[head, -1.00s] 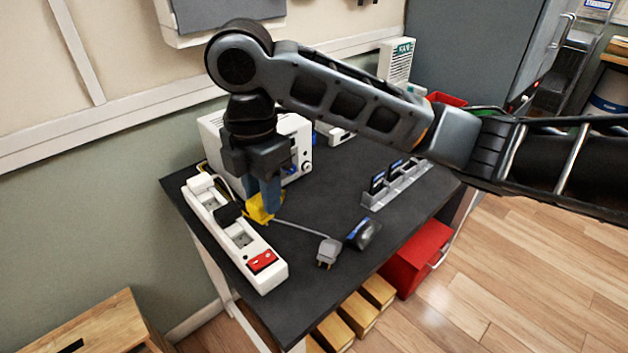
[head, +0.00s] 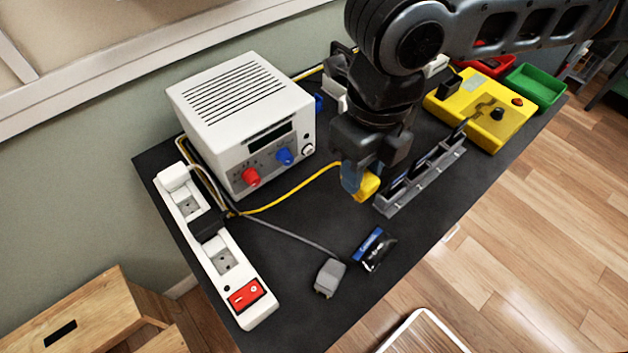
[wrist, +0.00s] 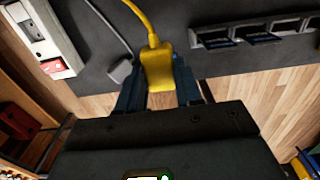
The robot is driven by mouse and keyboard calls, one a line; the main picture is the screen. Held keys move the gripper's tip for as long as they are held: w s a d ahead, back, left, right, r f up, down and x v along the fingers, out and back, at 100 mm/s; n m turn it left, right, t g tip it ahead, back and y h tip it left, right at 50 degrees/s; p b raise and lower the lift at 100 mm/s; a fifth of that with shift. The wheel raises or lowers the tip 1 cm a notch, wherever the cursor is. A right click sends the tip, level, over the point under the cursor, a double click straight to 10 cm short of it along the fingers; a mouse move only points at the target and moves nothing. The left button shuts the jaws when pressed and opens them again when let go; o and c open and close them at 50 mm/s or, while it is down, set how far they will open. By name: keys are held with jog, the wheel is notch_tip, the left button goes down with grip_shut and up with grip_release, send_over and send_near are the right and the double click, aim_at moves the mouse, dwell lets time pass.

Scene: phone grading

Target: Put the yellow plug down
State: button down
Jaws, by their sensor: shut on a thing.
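The yellow plug (head: 366,187) is between the fingers of my gripper (head: 356,182), which is shut on it. In the wrist view the yellow plug (wrist: 157,70) sits between the two dark blue fingertips of my gripper (wrist: 158,90), with its yellow cord running up and away. In the head view the cord runs left to the power strip's side. The plug is just left of the grey slotted rack. Whether it touches the table top cannot be told.
A white power strip (head: 218,247) holds a white plug and a black plug. A grey plug (head: 328,277) and a dark blue-labelled item (head: 374,248) lie near the front edge. A white power supply (head: 243,120), grey rack (head: 424,180) and yellow box (head: 482,108) stand around. Dark table (head: 290,225) is bare mid-left.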

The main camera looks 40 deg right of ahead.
jog(key=shift+w+a+f+p, duration=0.25)
jog(key=shift+w+a+f, duration=0.35)
jog(key=shift+w+f, duration=0.65)
jog(key=shift+w+a+f+p, duration=0.2)
jog(key=shift+w+a+f, duration=0.35)
jog(key=shift+w+f, duration=0.7)
jog(key=shift+w+a+f+p, duration=0.25)
jog(key=shift+w+a+f, duration=0.45)
jog(key=shift+f, duration=1)
jog(key=shift+w+d, duration=0.1)
jog(key=shift+f, duration=0.1)
jog(key=shift+f+b, duration=0.35)
jog(key=shift+f, duration=0.2)
jog(key=c, duration=0.7)
grip_release()
jog(key=shift+c, duration=0.2)
jog(key=shift+r, duration=0.1)
